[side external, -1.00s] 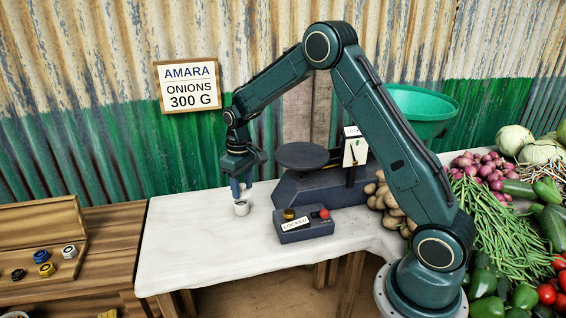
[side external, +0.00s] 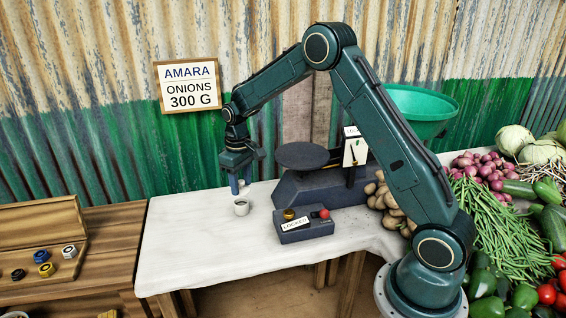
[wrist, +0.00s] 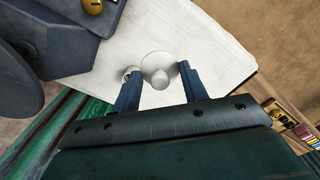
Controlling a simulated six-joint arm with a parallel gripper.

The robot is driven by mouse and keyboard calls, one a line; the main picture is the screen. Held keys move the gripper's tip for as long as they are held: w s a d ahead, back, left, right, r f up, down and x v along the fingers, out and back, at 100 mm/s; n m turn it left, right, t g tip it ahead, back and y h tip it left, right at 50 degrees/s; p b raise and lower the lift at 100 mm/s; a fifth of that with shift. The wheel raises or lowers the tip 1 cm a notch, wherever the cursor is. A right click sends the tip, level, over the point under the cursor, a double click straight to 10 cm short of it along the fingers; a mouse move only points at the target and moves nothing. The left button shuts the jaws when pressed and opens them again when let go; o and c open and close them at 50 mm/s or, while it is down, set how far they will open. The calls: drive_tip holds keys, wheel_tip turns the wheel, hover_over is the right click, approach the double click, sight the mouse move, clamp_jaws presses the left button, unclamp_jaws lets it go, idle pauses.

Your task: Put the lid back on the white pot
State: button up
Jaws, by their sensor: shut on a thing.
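The small white pot (side external: 241,209) stands on the white-topped table, and its top looks open in the side view. My gripper (side external: 241,189) is just above it, pointing down. In the wrist view my gripper (wrist: 158,74) is shut on the lid (wrist: 158,60), a pale round disc with a knob between the two blue fingers. The pot's rim (wrist: 128,73) shows partly beside the left finger, which hides some of it. The lid is apart from the pot and offset to its side in that view. The lid is hard to make out in the side view.
A dark scale with a round pan (side external: 302,155) stands right of the pot, with a box with a red button (side external: 304,228) in front. A wooden tray with small weights (side external: 40,262) is at the left. The table's left part (side external: 185,240) is clear.

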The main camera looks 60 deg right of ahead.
drive_tip(key=w+d+f, duration=0.8)
drive_tip(key=w+d, duration=0.1)
drive_tip(key=d, duration=0.2)
drive_tip(key=shift+w+n, duration=0.4)
drive_tip(key=shift+f, duration=0.1)
drive_tip(key=shift+f, duration=3)
clamp_jaws()
drive_tip(key=shift+f, duration=0.2)
drive_tip(key=shift+s+a+f, duration=0.1)
drive_tip(key=shift+s+f, duration=0.05)
